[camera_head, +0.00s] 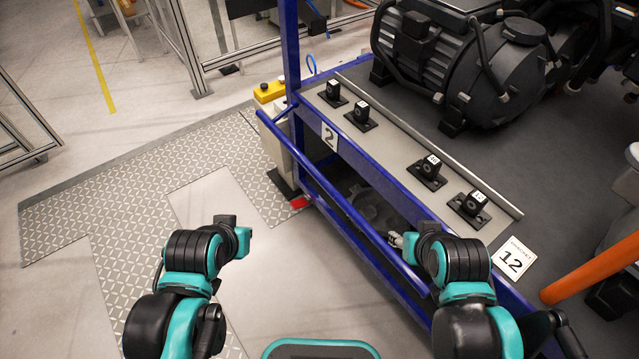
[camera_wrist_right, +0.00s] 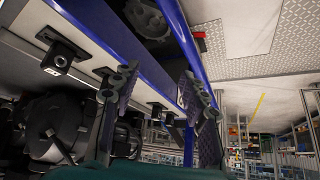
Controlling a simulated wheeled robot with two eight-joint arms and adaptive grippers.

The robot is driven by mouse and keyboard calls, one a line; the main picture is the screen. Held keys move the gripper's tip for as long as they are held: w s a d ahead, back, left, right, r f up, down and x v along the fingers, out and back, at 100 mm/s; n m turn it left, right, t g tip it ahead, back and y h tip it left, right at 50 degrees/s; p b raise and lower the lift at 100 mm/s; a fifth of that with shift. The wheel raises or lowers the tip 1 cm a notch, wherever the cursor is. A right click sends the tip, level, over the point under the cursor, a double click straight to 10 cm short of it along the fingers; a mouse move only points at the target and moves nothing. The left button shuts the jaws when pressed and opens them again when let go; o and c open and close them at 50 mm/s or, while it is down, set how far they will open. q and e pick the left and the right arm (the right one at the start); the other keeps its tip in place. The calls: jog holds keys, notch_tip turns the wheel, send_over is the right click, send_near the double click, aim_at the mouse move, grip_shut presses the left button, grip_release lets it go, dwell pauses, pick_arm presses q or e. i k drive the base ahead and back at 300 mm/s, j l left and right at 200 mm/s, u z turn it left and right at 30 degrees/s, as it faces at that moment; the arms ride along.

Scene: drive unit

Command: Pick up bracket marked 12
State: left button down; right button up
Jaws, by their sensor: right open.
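Several black brackets stand in a row on a grey ledge (camera_head: 400,151). Each has a small white label too small to read surely. The nearest bracket (camera_head: 470,206) is beside a white card marked "BRACKET 12" (camera_head: 513,259). Another bracket (camera_head: 430,171) stands just behind it; two more (camera_head: 361,115) are farther along. My right gripper (camera_head: 397,239) is low beside the blue frame, apart from the brackets. In the right wrist view its fingers (camera_wrist_right: 157,92) are spread and empty, with a bracket (camera_wrist_right: 61,55) at upper left. My left gripper (camera_head: 244,240) is over the floor; its fingers are unclear.
A blue rail (camera_head: 340,202) runs along the front of the blue frame, between my arms. A card marked "2" (camera_head: 329,136) is at the far end. A large black motor (camera_head: 465,62) stands behind the ledge. An orange tube (camera_head: 595,273) is at right.

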aim_at(473, 206)
jog(key=k+z, duration=0.1)
jog(key=z, duration=1.65)
